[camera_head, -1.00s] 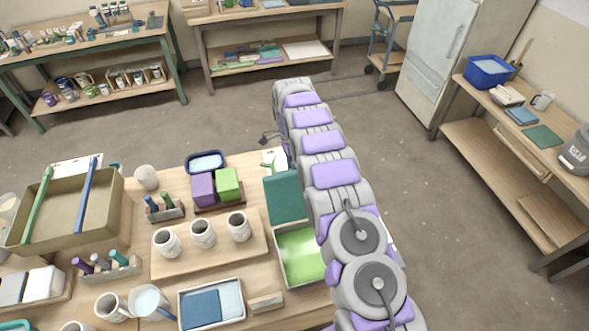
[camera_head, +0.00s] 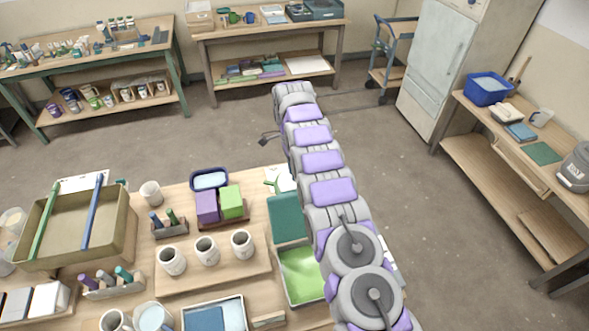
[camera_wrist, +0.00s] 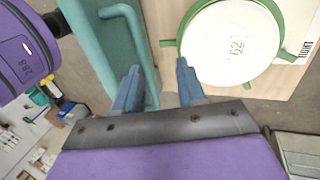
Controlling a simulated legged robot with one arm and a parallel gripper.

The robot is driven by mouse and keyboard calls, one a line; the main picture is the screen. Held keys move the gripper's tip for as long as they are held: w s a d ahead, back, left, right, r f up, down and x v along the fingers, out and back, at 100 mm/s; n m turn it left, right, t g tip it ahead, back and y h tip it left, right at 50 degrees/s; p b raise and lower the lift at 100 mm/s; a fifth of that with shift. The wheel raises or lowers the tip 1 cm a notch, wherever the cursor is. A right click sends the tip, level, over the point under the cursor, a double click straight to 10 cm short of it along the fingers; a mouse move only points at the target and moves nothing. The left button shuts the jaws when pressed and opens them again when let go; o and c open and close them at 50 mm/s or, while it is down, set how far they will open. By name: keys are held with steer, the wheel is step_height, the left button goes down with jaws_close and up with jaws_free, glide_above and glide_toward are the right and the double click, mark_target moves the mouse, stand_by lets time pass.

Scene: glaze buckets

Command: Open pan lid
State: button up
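The pan (camera_head: 303,276) shows in the head view as a rectangular tray with a bright green inside, partly covered by my arm. A flat dark-teal panel (camera_head: 287,218), apparently its lid, is at the pan's far edge, and the green inside is exposed. In the wrist view the teal panel (camera_wrist: 88,40) fills the upper left, with a teal bar handle (camera_wrist: 127,32) on it. My gripper (camera_wrist: 158,66) is open. The handle's lower end lies between its fingers, close to the left finger; I cannot tell whether they touch.
A white round disc (camera_wrist: 230,45) with a green rim lies right of the handle. Cups (camera_head: 206,250), purple and green blocks (camera_head: 207,206) and a blue tub (camera_head: 209,180) stand left of the pan. Open floor (camera_head: 440,220) lies right of my arm.

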steer(key=shift+d+r+p, duration=0.3)
steer(key=shift+r+p, duration=0.05)
steer(key=shift+p, duration=0.2)
steer(key=shift+a+f, duration=0.1)
steer(key=shift+a, duration=0.1)
